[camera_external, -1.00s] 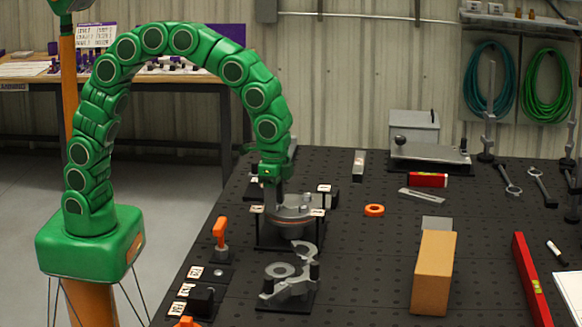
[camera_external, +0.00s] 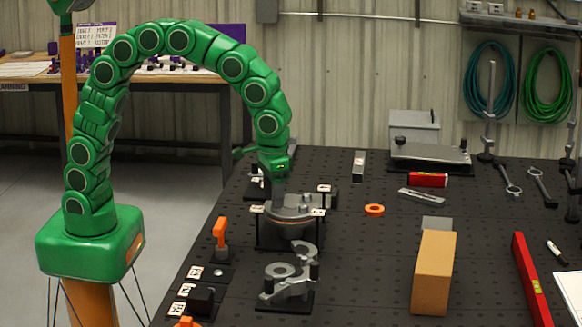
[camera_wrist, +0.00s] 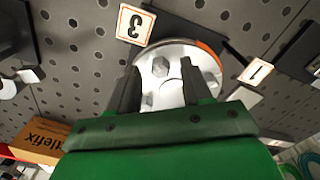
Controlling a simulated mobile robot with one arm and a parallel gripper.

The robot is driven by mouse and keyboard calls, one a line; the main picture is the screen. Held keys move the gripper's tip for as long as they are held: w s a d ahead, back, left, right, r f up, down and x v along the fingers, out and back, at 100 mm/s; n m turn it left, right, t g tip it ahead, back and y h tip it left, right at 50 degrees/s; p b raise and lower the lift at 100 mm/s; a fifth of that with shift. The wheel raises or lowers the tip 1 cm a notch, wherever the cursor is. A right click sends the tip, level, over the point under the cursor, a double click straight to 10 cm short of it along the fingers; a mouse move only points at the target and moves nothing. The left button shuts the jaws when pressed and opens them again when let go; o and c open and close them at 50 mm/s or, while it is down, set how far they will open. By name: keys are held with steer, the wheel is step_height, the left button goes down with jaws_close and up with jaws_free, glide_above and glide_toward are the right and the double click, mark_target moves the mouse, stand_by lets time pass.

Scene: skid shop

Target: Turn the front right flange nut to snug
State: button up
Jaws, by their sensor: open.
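The round grey flange (camera_external: 290,215) with an orange-red rim stands on a dark fixture near the table's left side. It also shows in the wrist view (camera_wrist: 206,62), with a hex nut (camera_wrist: 160,66) between and just beyond my fingertips and another (camera_wrist: 194,75) to the right. My gripper (camera_external: 279,197) points down over the left part of the flange. In the wrist view my gripper (camera_wrist: 160,70) has its two fingers apart, with nothing clearly held. Which nut is the front right one, and whether the fingers touch a nut, I cannot tell.
Number cards 3 (camera_wrist: 135,24) and 1 (camera_wrist: 255,72) stand beside the flange. A grey bracket part (camera_external: 288,283) sits in front. An orange-handled clamp (camera_external: 220,235) is to the left, an orange ring (camera_external: 374,210) and a cardboard box (camera_external: 434,272) to the right. The table's middle is mostly clear.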

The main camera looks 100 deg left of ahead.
step_height(320, 180, up, 6)
steer(key=shift+s+r, duration=0.1)
steer(key=shift+r, duration=0.15)
steer(key=s+a+m, duration=0.2)
steer(key=s, duration=1.2)
steer(key=s+a+r+m+g, duration=0.1)
steer(key=s+a+m, duration=0.1)
steer(key=s, duration=1.2)
steer(key=shift+s+a+m, duration=0.3)
steer(key=shift+s+a, duration=0.05)
steer(key=shift+a, duration=0.15)
steer(key=shift+s, duration=0.1)
steer(key=s+f+m, duration=0.1)
steer(key=s+f, duration=0.1)
steer(key=s, duration=0.7)
steer(key=shift+s+a+g, duration=0.35)
steer(key=shift+s+g, duration=0.05)
